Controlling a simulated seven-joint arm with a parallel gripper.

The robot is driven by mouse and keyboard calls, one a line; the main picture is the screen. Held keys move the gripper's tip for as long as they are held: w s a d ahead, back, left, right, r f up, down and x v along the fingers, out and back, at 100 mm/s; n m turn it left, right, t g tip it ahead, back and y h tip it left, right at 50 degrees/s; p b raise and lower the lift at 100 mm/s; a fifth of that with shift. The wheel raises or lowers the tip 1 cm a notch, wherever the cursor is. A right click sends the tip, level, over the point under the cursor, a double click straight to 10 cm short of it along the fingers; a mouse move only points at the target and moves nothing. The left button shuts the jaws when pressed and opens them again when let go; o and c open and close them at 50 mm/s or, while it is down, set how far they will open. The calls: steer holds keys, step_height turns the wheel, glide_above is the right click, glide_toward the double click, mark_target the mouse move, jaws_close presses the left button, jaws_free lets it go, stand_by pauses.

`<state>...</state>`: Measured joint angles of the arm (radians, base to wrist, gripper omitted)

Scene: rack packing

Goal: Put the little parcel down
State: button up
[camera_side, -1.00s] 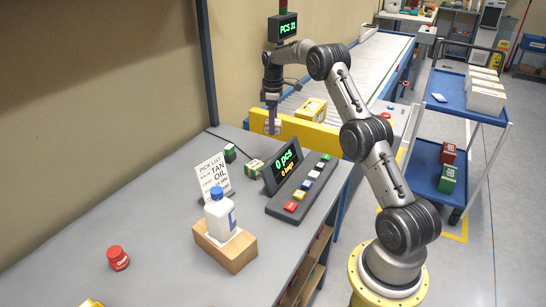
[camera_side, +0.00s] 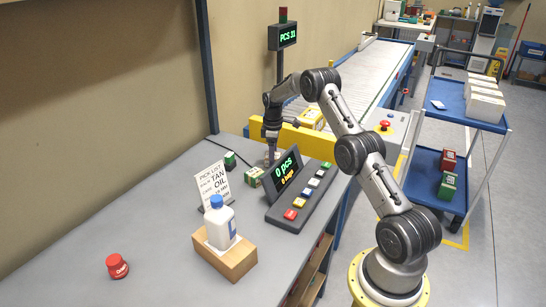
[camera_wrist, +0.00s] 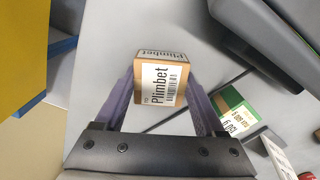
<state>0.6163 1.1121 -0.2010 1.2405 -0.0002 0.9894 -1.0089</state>
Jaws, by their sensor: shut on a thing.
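The little parcel is a small brown cardboard box (camera_wrist: 158,74) with a white label reading Plimbet and a barcode. In the wrist view it sits between the two purple fingers of my gripper (camera_wrist: 163,98), which is shut on it. In the side view my gripper (camera_side: 271,156) points down low over the back end of the grey table (camera_side: 150,225), behind the tilted display. The parcel is small and hard to make out there. I cannot tell whether its underside touches the table.
The display console (camera_side: 287,177) is in front.

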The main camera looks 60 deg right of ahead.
steer(key=o, duration=1.4)
steer(key=shift+f, duration=0.1)
